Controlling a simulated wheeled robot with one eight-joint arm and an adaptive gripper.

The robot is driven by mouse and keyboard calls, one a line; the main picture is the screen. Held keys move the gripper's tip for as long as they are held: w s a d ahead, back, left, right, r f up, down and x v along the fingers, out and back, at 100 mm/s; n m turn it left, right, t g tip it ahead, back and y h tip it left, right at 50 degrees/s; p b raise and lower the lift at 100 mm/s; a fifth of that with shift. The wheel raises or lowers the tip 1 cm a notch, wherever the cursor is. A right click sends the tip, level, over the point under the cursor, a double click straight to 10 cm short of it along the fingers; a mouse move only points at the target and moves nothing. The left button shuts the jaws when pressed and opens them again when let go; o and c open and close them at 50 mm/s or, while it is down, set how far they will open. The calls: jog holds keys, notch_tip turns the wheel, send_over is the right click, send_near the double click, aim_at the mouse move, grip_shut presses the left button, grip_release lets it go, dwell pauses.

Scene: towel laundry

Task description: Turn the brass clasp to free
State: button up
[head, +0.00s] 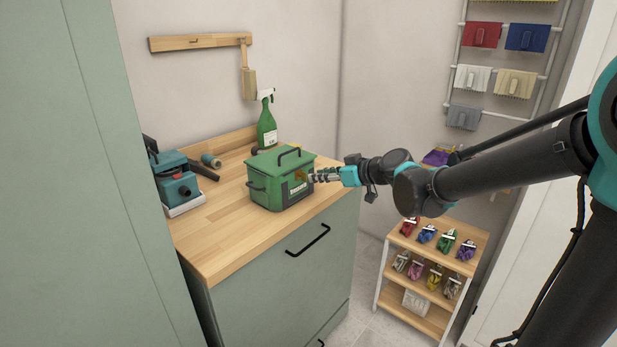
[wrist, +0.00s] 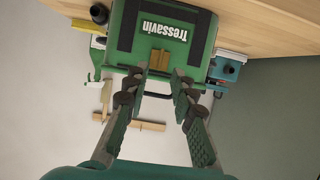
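A green box (head: 275,185) with a dark label and a black lid handle (head: 289,153) stands closed on the wooden counter. Its brass clasp (head: 301,175) is on the front, just at my fingertips. In the wrist view the clasp (wrist: 160,60) shows above the label side of the lid edge, upside down, between the tips of my two fingers. My gripper (head: 315,177) reaches in from the right. In the wrist view my gripper (wrist: 162,75) has its fingers apart, one on each side of the clasp. I cannot tell whether they touch it.
A green spray bottle (head: 267,125) stands behind the box. A teal device (head: 173,185) and a dark tool (head: 205,171) lie left of it. The front of the wooden counter (head: 225,235) is clear. A small shelf (head: 475,240) with colourful packets stands below my arm.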

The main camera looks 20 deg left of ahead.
aim_at(304, 177)
jog(key=x, duration=0.5)
jog(key=shift+a, duration=0.15)
grip_shut()
